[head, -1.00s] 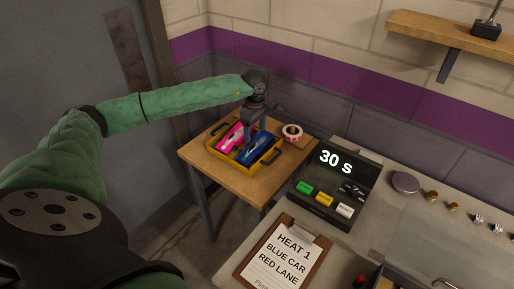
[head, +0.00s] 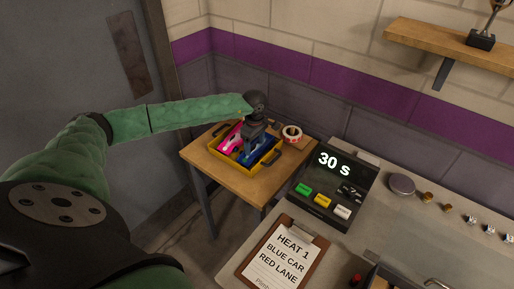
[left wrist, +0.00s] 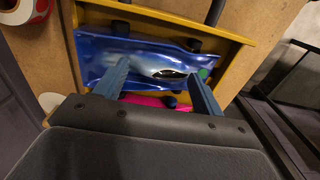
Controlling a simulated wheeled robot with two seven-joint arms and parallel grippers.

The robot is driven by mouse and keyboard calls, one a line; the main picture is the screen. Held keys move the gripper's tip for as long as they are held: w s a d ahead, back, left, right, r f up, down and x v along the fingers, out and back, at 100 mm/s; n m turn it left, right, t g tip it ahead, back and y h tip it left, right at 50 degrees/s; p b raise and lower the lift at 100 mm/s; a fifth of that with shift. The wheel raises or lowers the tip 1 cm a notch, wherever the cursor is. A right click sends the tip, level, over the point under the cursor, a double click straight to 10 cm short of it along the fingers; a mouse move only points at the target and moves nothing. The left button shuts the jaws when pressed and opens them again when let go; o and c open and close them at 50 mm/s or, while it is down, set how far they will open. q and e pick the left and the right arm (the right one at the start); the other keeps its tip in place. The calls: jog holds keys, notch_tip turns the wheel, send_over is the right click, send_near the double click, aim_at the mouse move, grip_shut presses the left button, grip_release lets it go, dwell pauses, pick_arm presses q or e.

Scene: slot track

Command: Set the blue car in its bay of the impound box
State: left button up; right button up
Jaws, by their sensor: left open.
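The blue car (head: 259,157) lies in the right part of the yellow impound box (head: 228,165), beside a pink car (head: 229,142). My left gripper (head: 250,150) is over the blue car and hides part of it. In the left wrist view the open fingers (left wrist: 159,72) are spread over the glossy blue car (left wrist: 100,55), with the yellow box wall (left wrist: 180,18) beyond it. A strip of the pink car (left wrist: 150,100) shows below the blue one. Whether the fingertips touch the blue car I cannot tell. My right gripper is out of view.
The box stands on a small wooden table (head: 262,187), with a tape roll (head: 291,133) behind it at the right. A timer console (head: 335,185) reading 30 s and a clipboard (head: 283,255) lie on the grey bench. The wall is close behind.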

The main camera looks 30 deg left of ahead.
pick_arm(q)
jog(key=c, duration=1.3)
